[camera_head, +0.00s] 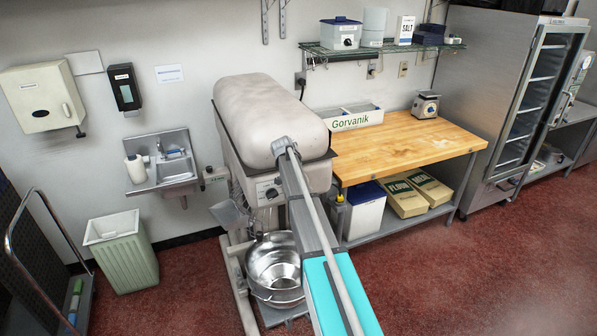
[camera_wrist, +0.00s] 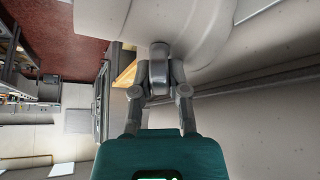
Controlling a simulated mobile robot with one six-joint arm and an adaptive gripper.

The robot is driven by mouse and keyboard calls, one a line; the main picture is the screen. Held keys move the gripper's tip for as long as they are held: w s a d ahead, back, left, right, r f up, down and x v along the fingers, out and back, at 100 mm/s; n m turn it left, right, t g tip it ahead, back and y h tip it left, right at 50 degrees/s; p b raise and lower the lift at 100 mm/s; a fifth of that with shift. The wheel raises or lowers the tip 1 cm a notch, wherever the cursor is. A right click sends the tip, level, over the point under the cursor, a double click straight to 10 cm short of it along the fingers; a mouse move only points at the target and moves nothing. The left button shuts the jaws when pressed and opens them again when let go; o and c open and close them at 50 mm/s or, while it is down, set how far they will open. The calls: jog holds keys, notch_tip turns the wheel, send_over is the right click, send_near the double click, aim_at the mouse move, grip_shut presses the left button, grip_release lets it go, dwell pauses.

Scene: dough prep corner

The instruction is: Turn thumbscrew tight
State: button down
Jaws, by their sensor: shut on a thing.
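A large grey planetary mixer (camera_head: 272,120) stands against the wall, with a steel bowl (camera_head: 274,268) low on its frame. My arm reaches up to the front of the mixer head, and the gripper end is hard to make out there. In the wrist view my gripper (camera_wrist: 160,72) is shut, with its fingers closed together against the pale rounded mixer head (camera_wrist: 205,35). A small grey round part, seemingly the thumbscrew (camera_wrist: 159,47), shows at the fingertips. The fingers hide most of it, and its threads and seat cannot be seen.
A wooden-topped table (camera_head: 400,145) stands right of the mixer, with a scale (camera_head: 426,105) and a white bin on it. A small sink (camera_head: 172,172) and a green waste bin (camera_head: 122,252) are to the left. Red floor is clear at the lower right.

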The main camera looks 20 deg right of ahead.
jog(key=shift+m, duration=0.5)
jog(key=shift+g, duration=0.4)
jog(key=shift+m+g+h, duration=0.3)
jog(key=shift+m+g, duration=0.2)
jog(key=shift+m, duration=0.7)
jog(key=shift+s+m, duration=0.1)
jog(key=shift+m, duration=0.4)
jog(key=shift+g, duration=0.3)
jog(key=shift+m+g, duration=0.7)
jog(key=shift+m, duration=0.7)
jog(key=c, duration=0.6)
grip_release()
jog(key=shift+o, duration=0.2)
